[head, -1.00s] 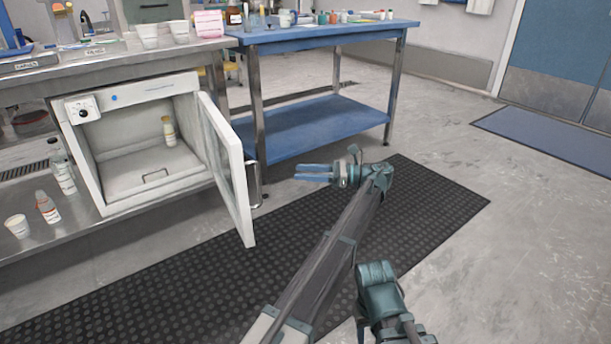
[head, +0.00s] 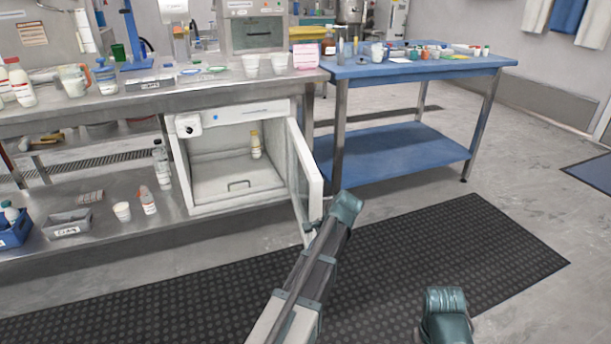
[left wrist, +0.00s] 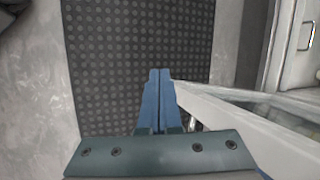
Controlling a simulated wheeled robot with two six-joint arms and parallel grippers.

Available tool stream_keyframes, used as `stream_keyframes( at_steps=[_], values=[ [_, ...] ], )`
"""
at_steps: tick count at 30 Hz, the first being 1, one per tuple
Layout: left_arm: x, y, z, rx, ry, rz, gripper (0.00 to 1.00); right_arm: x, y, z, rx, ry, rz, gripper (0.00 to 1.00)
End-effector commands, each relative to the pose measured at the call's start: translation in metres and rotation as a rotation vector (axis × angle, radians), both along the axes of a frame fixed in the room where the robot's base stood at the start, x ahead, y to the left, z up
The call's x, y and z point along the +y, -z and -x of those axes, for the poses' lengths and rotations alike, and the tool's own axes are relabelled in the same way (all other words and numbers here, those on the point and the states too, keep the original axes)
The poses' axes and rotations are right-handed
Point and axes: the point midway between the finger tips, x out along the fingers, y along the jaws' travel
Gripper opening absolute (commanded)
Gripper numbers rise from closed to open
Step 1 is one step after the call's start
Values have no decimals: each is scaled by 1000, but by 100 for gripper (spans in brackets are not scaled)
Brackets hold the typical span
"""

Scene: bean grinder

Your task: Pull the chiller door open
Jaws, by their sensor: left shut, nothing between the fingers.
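The chiller (head: 235,165) is a white box under the steel bench, and its door (head: 305,175) stands open, swung out to the right. In the left wrist view the white door frame (left wrist: 245,120) runs along the right side of my left gripper (left wrist: 160,77). That gripper's blue fingers are shut together with nothing between them. I cannot tell whether they touch the door. In the head view my left arm reaches to the door's lower front edge, and its fingers are hidden there.
A small yellow-labelled bottle (head: 255,145) stands inside the chiller. A blue table (head: 400,150) stands right of the door. Bottles and a cup (head: 122,211) sit on the shelf left of it.

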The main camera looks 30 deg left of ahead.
Motion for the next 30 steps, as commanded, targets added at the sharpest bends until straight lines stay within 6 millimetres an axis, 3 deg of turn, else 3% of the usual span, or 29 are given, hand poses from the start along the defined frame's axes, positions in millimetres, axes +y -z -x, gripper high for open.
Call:
stream_keyframes(
  at_steps=[1,8,15,18,22,30],
  values=[
    [10,-31,10,-53,-68,66,0,0,-37,0,1,0,0,50],
    [38,-96,27,-310,-389,363,0,0,-113,1,3,0,0,50],
    [67,-182,38,-573,-742,644,0,0,-183,1,5,1,0,50],
    [78,-210,41,-657,-855,732,0,0,-202,1,7,1,-1,50],
    [88,-234,43,-728,-952,807,0,0,-216,2,7,1,-1,50],
    [93,-241,42,-763,-1000,847,0,0,-218,2,8,1,-1,50]
  ],
)
